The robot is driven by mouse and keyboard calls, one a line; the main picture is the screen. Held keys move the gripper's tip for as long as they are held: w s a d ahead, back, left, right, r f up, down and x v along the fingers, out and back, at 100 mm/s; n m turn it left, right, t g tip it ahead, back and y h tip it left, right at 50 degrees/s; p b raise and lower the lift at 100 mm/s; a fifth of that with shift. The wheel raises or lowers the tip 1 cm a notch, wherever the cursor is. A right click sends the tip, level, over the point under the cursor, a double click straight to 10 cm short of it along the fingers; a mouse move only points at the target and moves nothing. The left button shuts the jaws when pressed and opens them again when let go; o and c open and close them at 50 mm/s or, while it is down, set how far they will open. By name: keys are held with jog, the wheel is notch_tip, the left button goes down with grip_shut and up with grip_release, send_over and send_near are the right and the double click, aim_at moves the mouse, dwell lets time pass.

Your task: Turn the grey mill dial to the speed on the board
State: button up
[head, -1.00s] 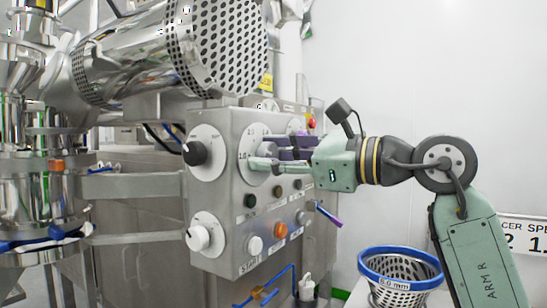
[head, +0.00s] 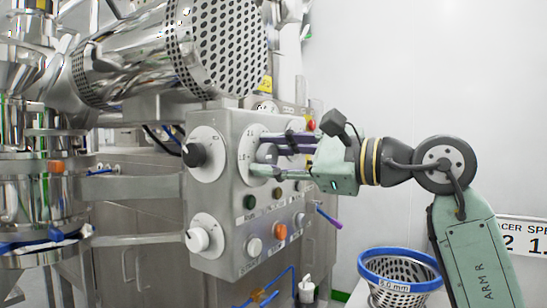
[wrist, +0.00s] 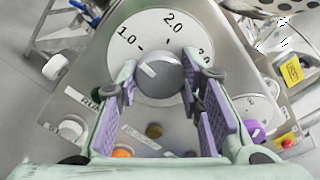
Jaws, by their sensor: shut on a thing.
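The grey mill dial (wrist: 160,82) sits on a white scale plate (wrist: 108,62) on the steel control panel. The wrist view shows the marks 1.0 and 2.0, and a third number partly hidden by a finger. The dial's white pointer line aims up and left, toward the 1.0 side. My gripper (wrist: 158,88) is shut on the dial, one purple-padded finger on each side. In the head view my gripper (head: 266,154) reaches the panel from the right, and its fingers hide most of the dial. The board (head: 527,236) at right reads "CER SPE" and "2 1."; my arm and the frame edge cut it off.
A black knob (head: 194,155) and a white knob (head: 198,239) are left on the panel. Several push buttons, including an orange one (head: 280,231), lie just below the dial. A blue-rimmed basket (head: 401,262) stands below my arm. The white wall at right leaves free room.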

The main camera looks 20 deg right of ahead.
jog(key=o, duration=1.2)
jog(key=v, duration=1.2)
